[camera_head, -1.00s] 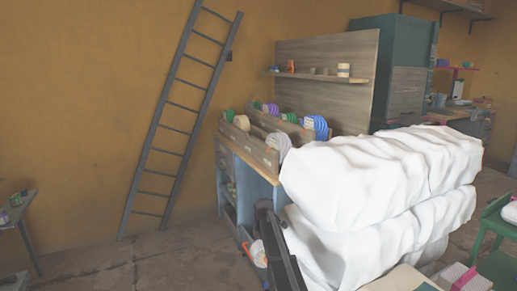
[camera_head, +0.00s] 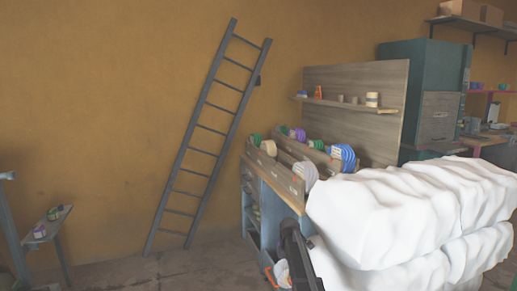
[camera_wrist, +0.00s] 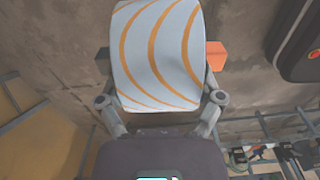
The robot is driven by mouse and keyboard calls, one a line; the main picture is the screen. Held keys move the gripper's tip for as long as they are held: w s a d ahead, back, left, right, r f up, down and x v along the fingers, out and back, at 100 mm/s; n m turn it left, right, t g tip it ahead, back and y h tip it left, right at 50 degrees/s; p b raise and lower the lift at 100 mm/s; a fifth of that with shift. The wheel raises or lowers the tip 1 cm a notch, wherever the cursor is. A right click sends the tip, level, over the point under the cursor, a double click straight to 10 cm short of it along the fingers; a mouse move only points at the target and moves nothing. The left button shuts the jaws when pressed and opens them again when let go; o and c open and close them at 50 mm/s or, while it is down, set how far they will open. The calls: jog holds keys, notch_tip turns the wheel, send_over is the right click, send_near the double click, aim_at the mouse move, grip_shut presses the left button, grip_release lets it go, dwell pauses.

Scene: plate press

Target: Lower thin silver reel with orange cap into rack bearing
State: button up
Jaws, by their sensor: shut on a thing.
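My gripper (camera_wrist: 160,58) is shut on a pale silver reel (camera_wrist: 158,50) with curved orange stripes. An orange block-like end (camera_wrist: 216,55), probably its cap, shows at the reel's right side, beside the finger. In the head view a small orange and white shape (camera_head: 282,271), probably the held reel, shows low beside my dark arm, in front of the bench. The wooden rack (camera_head: 291,180) stands on the bench at some distance from the gripper. It holds several reels in green, tan, purple, blue and pale silver. Its bearings are too small to make out.
Large white wrapped bales (camera_head: 400,215) stand right of the bench (camera_head: 265,205). A dark ladder (camera_head: 208,135) leans on the ochre wall. A small table (camera_head: 45,228) with items is at the far left. Bare floor lies between that table and the bench.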

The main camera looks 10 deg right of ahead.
notch_tip(320, 180, up, 28)
jog(key=p, duration=2.7)
jog(key=shift+r, duration=0.15)
